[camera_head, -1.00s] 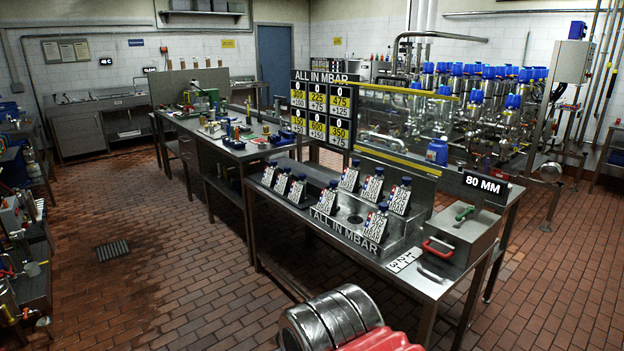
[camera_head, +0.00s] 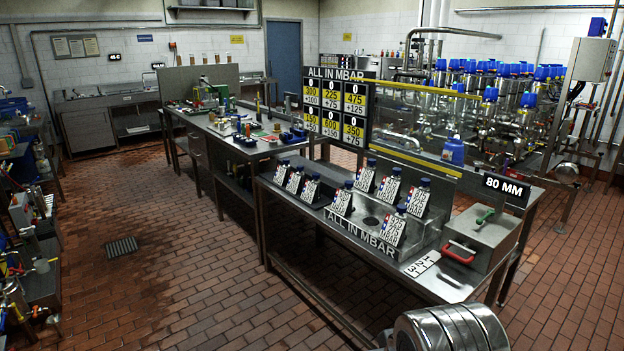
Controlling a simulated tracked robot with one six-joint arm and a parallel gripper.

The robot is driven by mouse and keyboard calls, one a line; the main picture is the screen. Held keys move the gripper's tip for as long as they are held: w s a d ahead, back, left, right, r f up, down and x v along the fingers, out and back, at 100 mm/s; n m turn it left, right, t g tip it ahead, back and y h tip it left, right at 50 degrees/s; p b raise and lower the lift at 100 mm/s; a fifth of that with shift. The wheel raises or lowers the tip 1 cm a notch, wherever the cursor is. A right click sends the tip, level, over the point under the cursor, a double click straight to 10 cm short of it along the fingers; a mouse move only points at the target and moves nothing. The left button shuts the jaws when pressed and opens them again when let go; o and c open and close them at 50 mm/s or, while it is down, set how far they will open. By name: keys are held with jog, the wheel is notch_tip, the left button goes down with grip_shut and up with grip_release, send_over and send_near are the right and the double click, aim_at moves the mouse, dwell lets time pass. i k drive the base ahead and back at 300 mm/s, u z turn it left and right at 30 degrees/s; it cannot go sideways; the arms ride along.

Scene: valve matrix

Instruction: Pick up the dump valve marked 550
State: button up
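Several small valves with dark blue caps and white printed tags stand on the steel bench (camera_head: 300,213). One group runs along its left part, from a far-left valve (camera_head: 281,173) to one nearer the middle (camera_head: 342,200). Others stand on the right, such as a back valve (camera_head: 366,177), a right valve (camera_head: 417,199) and a front valve (camera_head: 394,229). The tags are too small to read, so I cannot tell which is marked 550. My gripper is not in view. A silver ribbed cylinder at the bottom right seems to be part of my arm.
A number board (camera_head: 337,110) stands behind the valves. A steel box (camera_head: 477,240) with a red handle sits at the bench's right end, before an "80 MM" sign (camera_head: 506,187). A cluttered bench (camera_head: 225,150) adjoins at the left. The brick floor (camera_head: 190,270) front left is clear.

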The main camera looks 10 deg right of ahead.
aim_at(282, 174)
jog(key=u, duration=0.05)
jog(key=i, duration=1)
jog(key=z, duration=0.1)
